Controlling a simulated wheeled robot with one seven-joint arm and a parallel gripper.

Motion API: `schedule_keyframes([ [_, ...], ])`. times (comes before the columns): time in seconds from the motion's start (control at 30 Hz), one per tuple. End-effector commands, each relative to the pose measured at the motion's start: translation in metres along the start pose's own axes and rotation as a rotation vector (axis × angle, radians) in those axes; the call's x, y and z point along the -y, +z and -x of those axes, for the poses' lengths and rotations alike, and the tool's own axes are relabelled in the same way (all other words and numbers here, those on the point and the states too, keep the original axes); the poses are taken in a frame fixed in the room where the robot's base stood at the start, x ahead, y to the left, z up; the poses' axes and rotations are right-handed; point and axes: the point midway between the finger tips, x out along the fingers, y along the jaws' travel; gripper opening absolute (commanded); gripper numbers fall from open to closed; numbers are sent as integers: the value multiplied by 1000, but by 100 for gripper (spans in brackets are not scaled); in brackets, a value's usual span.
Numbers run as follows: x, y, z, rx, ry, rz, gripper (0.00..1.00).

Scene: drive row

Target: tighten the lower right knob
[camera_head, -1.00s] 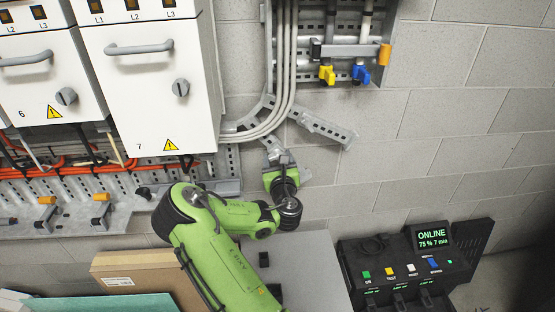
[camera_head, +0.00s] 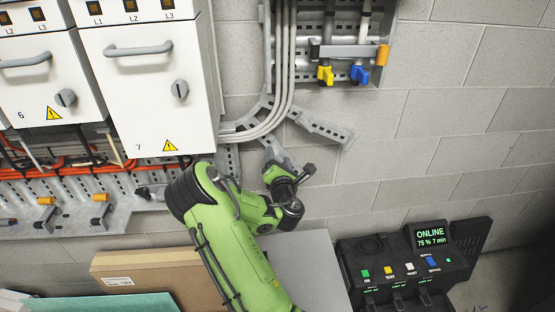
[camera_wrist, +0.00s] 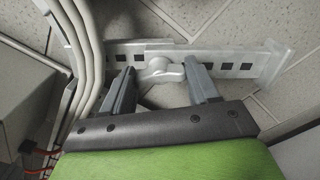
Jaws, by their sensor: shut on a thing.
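A pale grey wing-shaped knob (camera_wrist: 165,70) sits on a slotted metal rail (camera_wrist: 237,66) in the wrist view. My gripper (camera_wrist: 162,76) has one dark finger on either side of the knob and is shut on it. The contact faces are partly hidden by the fingers. In the head view my gripper (camera_head: 276,156) is at the wall, at the lower end of the slotted brackets below the grey conduits. The knob is hidden there behind my gripper and wrist.
White cabinet 7 (camera_head: 150,85) stands left of my arm. Blue (camera_head: 360,75) and yellow (camera_head: 325,75) valve handles are higher up. A dark control box (camera_head: 400,270) is at lower right. The block wall to the right is bare.

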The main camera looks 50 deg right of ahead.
Motion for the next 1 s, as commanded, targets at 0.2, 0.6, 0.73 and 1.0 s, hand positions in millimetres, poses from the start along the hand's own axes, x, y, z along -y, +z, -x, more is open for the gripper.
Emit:
schedule_keyframes([
  [0.2,1,-2,1,-3,-3,-104,29],
  [0.6,2,-2,1,-3,-5,-163,29],
  [0.73,2,-2,1,-3,-5,-164,29],
  [1.0,2,-2,0,-3,-4,-162,78],
])
